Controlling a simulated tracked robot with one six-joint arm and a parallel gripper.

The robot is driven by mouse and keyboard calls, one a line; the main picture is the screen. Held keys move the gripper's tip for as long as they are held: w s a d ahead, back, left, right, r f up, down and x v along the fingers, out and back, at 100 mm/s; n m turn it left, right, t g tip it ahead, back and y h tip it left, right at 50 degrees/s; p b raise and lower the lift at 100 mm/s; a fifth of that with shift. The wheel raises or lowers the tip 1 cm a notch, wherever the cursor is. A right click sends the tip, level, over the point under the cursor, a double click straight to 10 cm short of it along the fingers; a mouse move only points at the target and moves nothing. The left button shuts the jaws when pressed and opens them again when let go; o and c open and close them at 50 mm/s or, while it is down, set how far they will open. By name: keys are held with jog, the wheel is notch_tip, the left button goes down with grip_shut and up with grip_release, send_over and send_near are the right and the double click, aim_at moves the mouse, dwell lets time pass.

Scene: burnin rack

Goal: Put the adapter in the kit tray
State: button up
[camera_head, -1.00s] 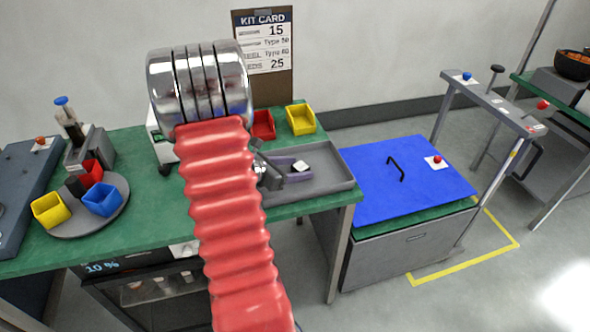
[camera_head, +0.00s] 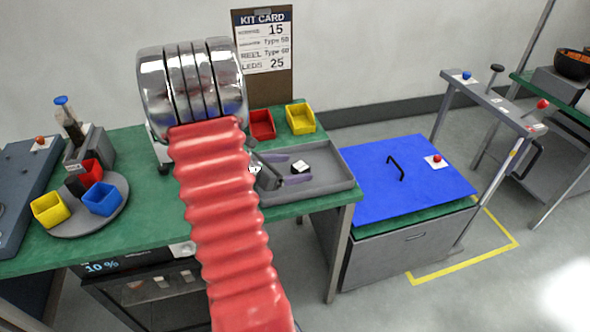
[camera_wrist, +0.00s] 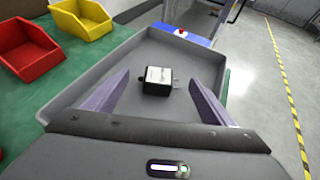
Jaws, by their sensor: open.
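The adapter (camera_wrist: 158,81) is a small black block with a white label on top. It lies in the grey kit tray (camera_wrist: 75,90), on the tray's floor, and also shows in the head view (camera_head: 301,167). My gripper (camera_wrist: 152,92) is open, with its purple fingers spread to either side of the adapter in the wrist view. The adapter lies a little beyond the fingers, and no contact shows. In the head view my gripper (camera_head: 296,169) is over the tray (camera_head: 335,187), partly hidden by my arm.
A red bin (camera_head: 262,125) and a yellow bin (camera_head: 300,119) stand behind the tray on the green bench (camera_head: 140,150). A round turntable (camera_head: 75,227) with small cups is at left.

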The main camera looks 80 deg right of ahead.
jog(key=v, duration=1)
jog(key=shift+a+r, duration=0.1)
dwell(0.5)
jog(key=shift+w, duration=0.1)
jog(key=shift+w+a+r, duration=0.1)
jog(key=shift+a, duration=0.1)
jog(key=w+a+r+m+t+y, duration=0.3)
jog(key=a+r+t, duration=0.1)
jog(key=a, duration=1.1)
jog(key=w+a+r+m+t+y, duration=0.3)
jog(key=w+a+r+m+t, duration=0.1)
jog(key=a, duration=1.2)
jog(key=w+a+r+m+t+y, duration=0.3)
jog(key=w+a+r+t+y, duration=0.1)
jog(key=a, duration=1.1)
jog(key=shift+w+a+r+m+t, duration=0.2)
jog(key=shift+m+t, duration=0.1)
jog(key=shift+t, duration=0.4)
